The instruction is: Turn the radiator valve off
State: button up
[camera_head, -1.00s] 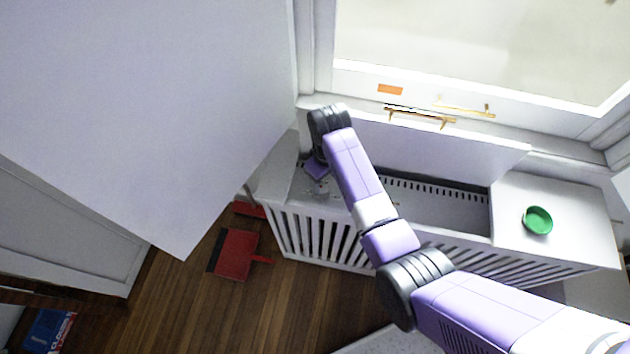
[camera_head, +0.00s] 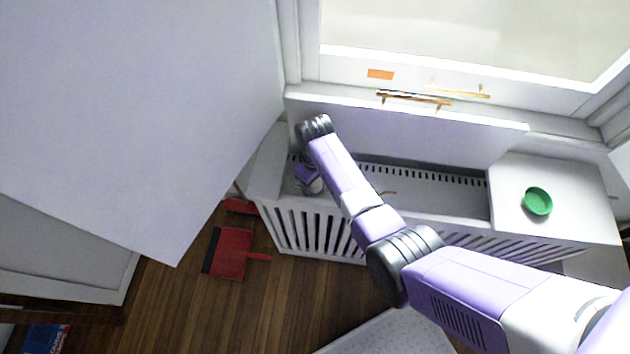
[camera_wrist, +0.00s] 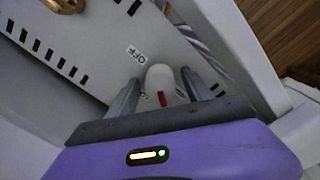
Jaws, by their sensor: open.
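In the wrist view, the radiator valve is a white round knob (camera_wrist: 160,84) with a red mark on its face. A white label reading OFF (camera_wrist: 136,54) lies on the grey surface to its upper left. My gripper (camera_wrist: 160,82) is open, with one grey finger on each side of the knob; whether either finger touches it I cannot tell. The red mark does not point at the OFF label. In the head view, my gripper (camera_head: 310,187) is down inside the left end of the open radiator cover (camera_head: 268,178), and the knob is hidden there.
The cover's white lid (camera_head: 420,142) stands raised behind the opening. A green bowl (camera_head: 537,201) sits on the cover's right top. A red dustpan (camera_head: 232,252) lies on the wooden floor. A large white panel (camera_head: 140,110) fills the left. Brass hardware (camera_wrist: 62,4) shows in the wrist view.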

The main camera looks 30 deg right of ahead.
jog(key=shift+c, duration=0.2)
grip_shut()
